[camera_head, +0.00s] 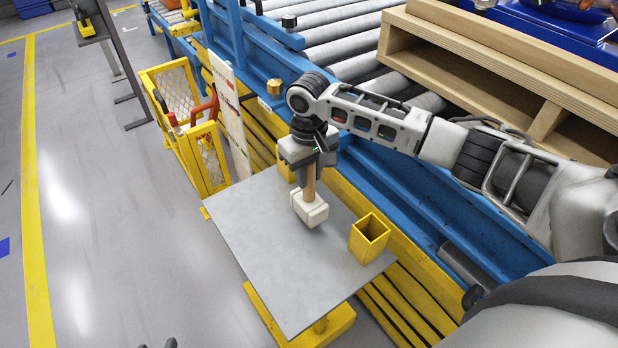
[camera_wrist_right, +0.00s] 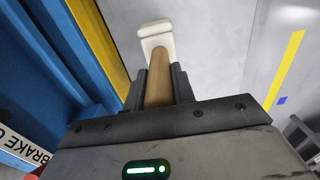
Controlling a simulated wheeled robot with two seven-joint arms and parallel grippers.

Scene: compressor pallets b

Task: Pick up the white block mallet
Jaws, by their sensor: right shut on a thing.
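The white block mallet (camera_head: 311,208) hangs head down from my right gripper (camera_head: 309,163), over the grey table top (camera_head: 270,250). Its light wooden handle is between the fingers. The right wrist view also shows the mallet's white head (camera_wrist_right: 156,38) beyond the fingertips of the right gripper (camera_wrist_right: 159,80), which is shut on the handle. I cannot tell for sure whether the head touches the table. My left gripper is not clearly in view; only small dark tips show at the bottom edge of the head view.
A yellow square holder (camera_head: 369,238) stands on the table's right side, and another yellow piece (camera_head: 285,167) is behind the mallet. A blue conveyor frame (camera_head: 400,195) with a wooden pallet (camera_head: 480,60) lies behind. A yellow mesh cart (camera_head: 185,130) stands left. The table's front is clear.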

